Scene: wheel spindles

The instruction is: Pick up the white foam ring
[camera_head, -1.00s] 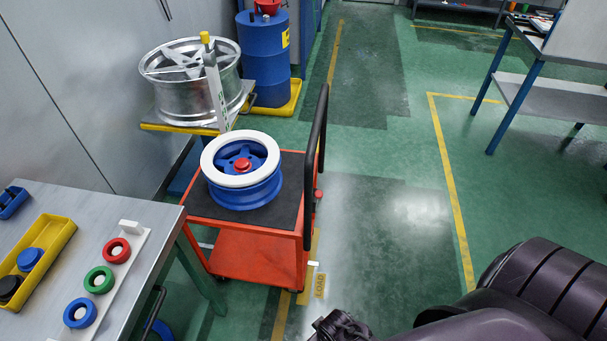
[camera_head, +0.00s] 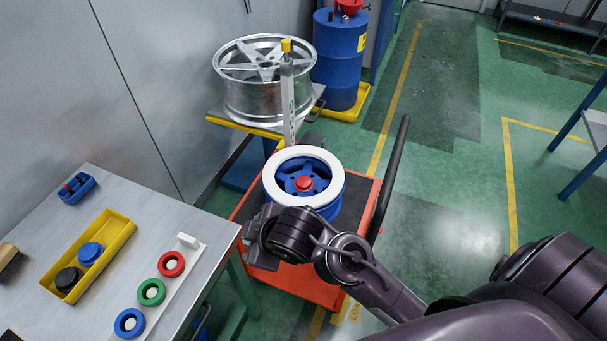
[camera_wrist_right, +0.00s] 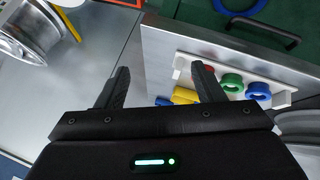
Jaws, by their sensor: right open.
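The white foam ring (camera_head: 271,177) lies on top of a blue wheel (camera_head: 326,211) with a red hub cap (camera_head: 304,183), standing on the red cart in the head view. My right gripper (camera_head: 254,238) is at the near left side of the wheel, between the cart and the workbench. Its arm hides the near part of the wheel. In the right wrist view my right gripper (camera_wrist_right: 160,70) has its fingers apart with nothing between them. I cannot make out the foam ring in that view. My left gripper is not in view.
The red cart (camera_head: 366,196) has a tall black handle (camera_head: 391,170) on its right. A silver wheel (camera_head: 262,95) and an upright measuring post (camera_head: 288,100) stand behind. The workbench (camera_head: 130,215) at left holds coloured rings and a yellow tray (camera_head: 105,255). Floor on the right is clear.

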